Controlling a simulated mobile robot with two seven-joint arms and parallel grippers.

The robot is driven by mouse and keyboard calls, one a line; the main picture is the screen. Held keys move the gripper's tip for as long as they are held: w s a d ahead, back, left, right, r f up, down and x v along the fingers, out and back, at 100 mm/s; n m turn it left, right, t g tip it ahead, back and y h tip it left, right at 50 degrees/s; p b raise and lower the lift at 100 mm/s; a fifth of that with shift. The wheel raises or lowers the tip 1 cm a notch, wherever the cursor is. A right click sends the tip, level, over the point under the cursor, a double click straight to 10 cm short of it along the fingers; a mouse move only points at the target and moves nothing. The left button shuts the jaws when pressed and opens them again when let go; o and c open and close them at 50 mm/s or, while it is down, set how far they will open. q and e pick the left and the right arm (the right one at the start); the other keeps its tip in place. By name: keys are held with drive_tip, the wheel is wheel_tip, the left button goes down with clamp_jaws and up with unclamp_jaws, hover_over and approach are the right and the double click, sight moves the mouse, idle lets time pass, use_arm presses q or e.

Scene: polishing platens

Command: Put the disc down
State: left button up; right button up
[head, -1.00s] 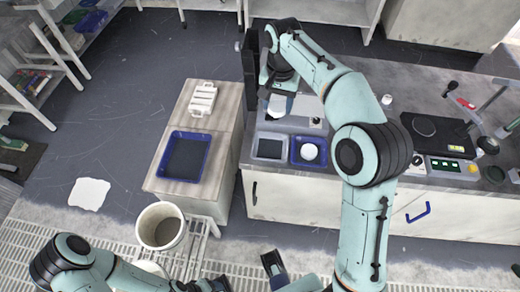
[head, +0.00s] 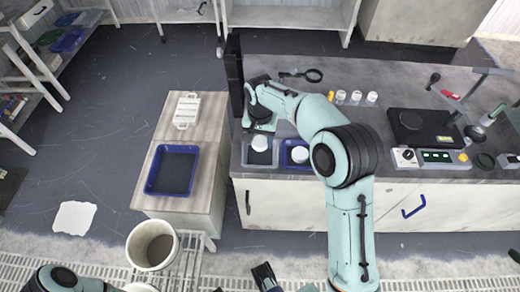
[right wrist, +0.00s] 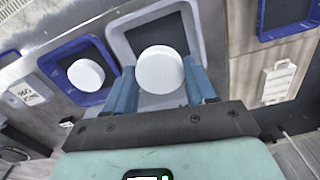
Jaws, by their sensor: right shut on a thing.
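My right gripper (head: 260,138) is shut on a white disc (head: 260,143) above the grey-rimmed tray (head: 247,168) on the bench. In the right wrist view the disc (right wrist: 160,70) sits between the two blue fingers, over the dark floor of the grey tray (right wrist: 120,42). I cannot tell whether the disc touches the tray floor. A second white disc (head: 299,154) lies in the blue tray (head: 289,163) beside it; it also shows in the right wrist view (right wrist: 86,75). My left gripper (head: 243,283) is partly cut off at the bottom edge, and its opening is unclear.
A larger blue tray (head: 154,184) and a white rack (head: 187,110) are on the side cabinet at left. A dark upright panel (head: 234,75) stands close to my right gripper. Small bottles (head: 355,98) and a black-plated device (head: 420,127) are farther right. A bucket (head: 153,246) stands in front.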

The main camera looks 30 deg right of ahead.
sight(260, 155)
drive_tip(key=shift+f+b, duration=0.35)
drive_tip(key=shift+f, duration=2.45)
drive_tip(key=shift+f, duration=0.1)
drive_tip(key=o, duration=1.1)
wheel_tip(260, 155, up, 12)
drive_tip(key=shift+r+p, duration=0.15)
drive_tip(key=shift+p, duration=0.85)
